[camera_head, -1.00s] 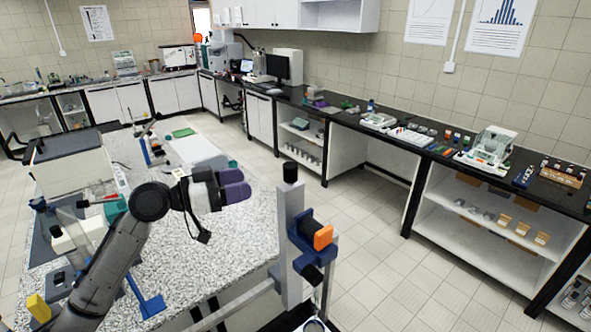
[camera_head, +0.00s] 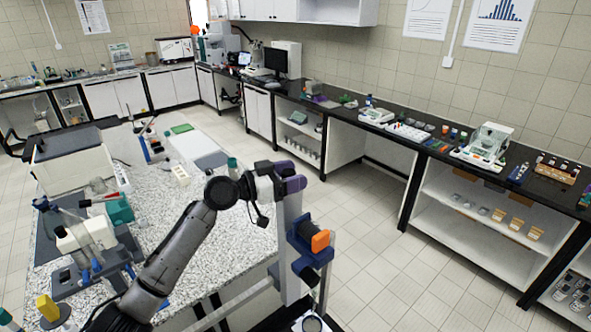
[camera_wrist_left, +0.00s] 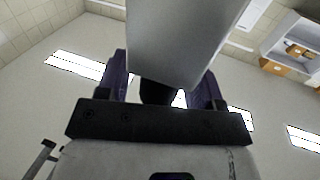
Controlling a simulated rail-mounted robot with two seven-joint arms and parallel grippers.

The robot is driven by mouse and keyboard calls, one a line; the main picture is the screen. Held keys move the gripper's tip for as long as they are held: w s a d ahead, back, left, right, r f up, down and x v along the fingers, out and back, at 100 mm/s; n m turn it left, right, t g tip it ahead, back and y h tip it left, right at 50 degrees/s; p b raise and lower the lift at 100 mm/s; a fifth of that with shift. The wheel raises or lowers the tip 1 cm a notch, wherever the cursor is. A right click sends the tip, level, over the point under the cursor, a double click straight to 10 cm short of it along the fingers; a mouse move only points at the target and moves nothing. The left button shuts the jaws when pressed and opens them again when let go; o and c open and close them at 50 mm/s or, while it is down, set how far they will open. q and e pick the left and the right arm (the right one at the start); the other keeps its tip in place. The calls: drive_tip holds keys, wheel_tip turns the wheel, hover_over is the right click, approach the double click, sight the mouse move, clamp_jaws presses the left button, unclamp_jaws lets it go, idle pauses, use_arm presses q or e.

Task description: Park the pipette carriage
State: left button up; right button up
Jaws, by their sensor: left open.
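The blue carriage with an orange block (camera_head: 310,240) sits on the front of a grey upright post (camera_head: 290,275), near the bottom centre of the head view. A thin part hangs below the carriage over a round vessel (camera_head: 312,324). My left gripper (camera_head: 289,184) is open at the top of the post and covers the black knob there. In the left wrist view its purple fingers (camera_wrist_left: 163,78) stand on either side of a wide grey bar that fills the top middle. A dark round part shows between the fingers. Contact cannot be told. My right gripper is not in view.
The speckled bench (camera_head: 205,235) lies left of the post. It carries a large box-shaped device (camera_head: 75,165), a microscope-like instrument (camera_head: 85,235) and small items. A black-topped counter (camera_head: 400,142) with several items runs along the right wall. The floor between is clear.

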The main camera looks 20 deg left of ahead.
use_arm(q)
drive_tip(key=shift+w+d, duration=0.35)
drive_tip(key=shift+d, duration=0.05)
clamp_jaws()
idle(0.4)
